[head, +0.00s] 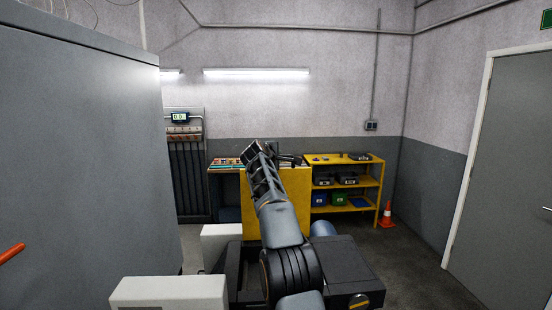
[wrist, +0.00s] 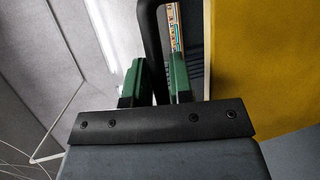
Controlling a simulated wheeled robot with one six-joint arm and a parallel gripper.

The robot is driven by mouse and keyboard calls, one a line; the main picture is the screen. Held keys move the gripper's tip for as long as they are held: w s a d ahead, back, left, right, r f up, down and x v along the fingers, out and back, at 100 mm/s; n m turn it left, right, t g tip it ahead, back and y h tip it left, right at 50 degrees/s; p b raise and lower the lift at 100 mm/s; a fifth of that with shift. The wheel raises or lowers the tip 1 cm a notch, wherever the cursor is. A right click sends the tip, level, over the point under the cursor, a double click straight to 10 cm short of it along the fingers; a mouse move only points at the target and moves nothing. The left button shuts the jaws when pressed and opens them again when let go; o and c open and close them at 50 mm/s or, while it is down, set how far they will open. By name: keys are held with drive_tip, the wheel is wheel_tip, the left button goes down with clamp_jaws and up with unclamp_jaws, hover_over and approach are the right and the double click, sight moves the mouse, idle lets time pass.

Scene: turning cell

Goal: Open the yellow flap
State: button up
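The yellow flap (head: 299,190) stands upright behind my arm in the head view, partly hidden by it. In the wrist view the flap (wrist: 265,60) fills the right side as a flat yellow panel with a pale edge. A black bar-shaped handle (wrist: 151,35) stands beside it and runs down between my gripper's green fingers. My gripper (wrist: 158,66) is open, with one finger on each side of the bar. The bar is close to the left finger; whether they touch I cannot tell. In the head view my gripper (head: 255,151) is near the flap's upper left edge.
A large grey cabinet (head: 80,150) fills the left side. A yellow shelf (head: 345,183) with bins stands behind on the right, with an orange cone (head: 387,214) beside it. A grey door (head: 505,160) is at far right. The floor before it is clear.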

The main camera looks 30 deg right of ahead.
drive_tip(key=o, duration=0.3)
drive_tip(key=shift+s+a+b, duration=0.15)
drive_tip(key=shift+b, duration=0.15)
drive_tip(key=b+v, duration=0.6)
drive_tip(key=v, duration=0.7)
drive_tip(key=shift+s+a+r, duration=0.1)
drive_tip(key=shift+r, duration=0.05)
drive_tip(key=shift+c, duration=0.3)
